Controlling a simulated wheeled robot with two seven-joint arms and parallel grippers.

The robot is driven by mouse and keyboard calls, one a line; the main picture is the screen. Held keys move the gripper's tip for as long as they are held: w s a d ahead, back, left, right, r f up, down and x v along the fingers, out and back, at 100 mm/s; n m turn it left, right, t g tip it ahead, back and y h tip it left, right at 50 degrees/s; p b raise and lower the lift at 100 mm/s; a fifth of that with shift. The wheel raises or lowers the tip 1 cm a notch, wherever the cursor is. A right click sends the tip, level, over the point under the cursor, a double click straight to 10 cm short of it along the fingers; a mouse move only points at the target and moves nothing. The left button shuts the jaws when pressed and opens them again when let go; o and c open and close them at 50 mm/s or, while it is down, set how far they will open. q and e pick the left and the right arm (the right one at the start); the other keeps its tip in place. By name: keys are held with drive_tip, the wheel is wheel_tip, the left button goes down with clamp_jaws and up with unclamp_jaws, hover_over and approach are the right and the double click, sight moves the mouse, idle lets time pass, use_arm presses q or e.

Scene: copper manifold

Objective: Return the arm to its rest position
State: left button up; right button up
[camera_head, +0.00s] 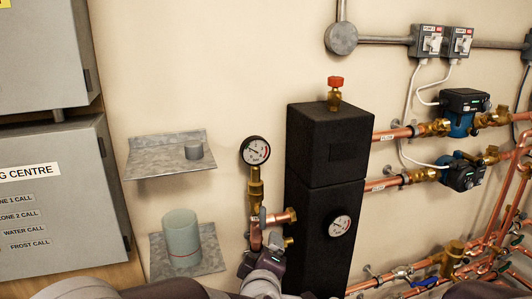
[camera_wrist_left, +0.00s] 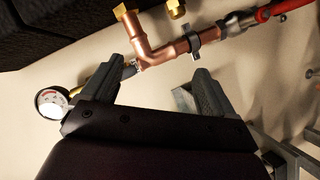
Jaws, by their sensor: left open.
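My left gripper (camera_head: 262,255) is at the bottom middle of the head view, its arm coming in from the lower left. It is in front of the copper and brass fitting (camera_head: 256,225) under the upper pressure gauge (camera_head: 255,151). In the left wrist view my left gripper (camera_wrist_left: 158,82) has its fingers spread, with nothing held between them. A copper pipe tee (camera_wrist_left: 155,50) lies just beyond the fingertips there; I cannot tell whether they touch it. My right gripper does not show.
A black manifold block (camera_head: 325,145) stands to the right of the gripper. To its left are a metal shelf (camera_head: 160,165) and a glass cylinder (camera_head: 181,238) on a lower shelf. Copper pipes and pumps (camera_head: 463,112) fill the right. The wall above the gauge is clear.

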use_arm(q)
drive_tip(key=s+a+f+m+g, duration=1.15)
drive_tip(key=s+a+f, duration=0.25)
drive_tip(key=s+a, duration=0.35)
drive_tip(key=s+a+r+g+p, duration=0.1)
drive_tip(key=s+r+p, duration=0.2)
drive_tip(key=r+p, duration=1.4)
drive_tip(key=shift+r+g+y+p, duration=0.2)
drive_tip(key=shift+g+y+p, duration=0.1)
drive_tip(key=shift+g+y, duration=0.1)
drive_tip(key=shift+s+a, duration=0.1)
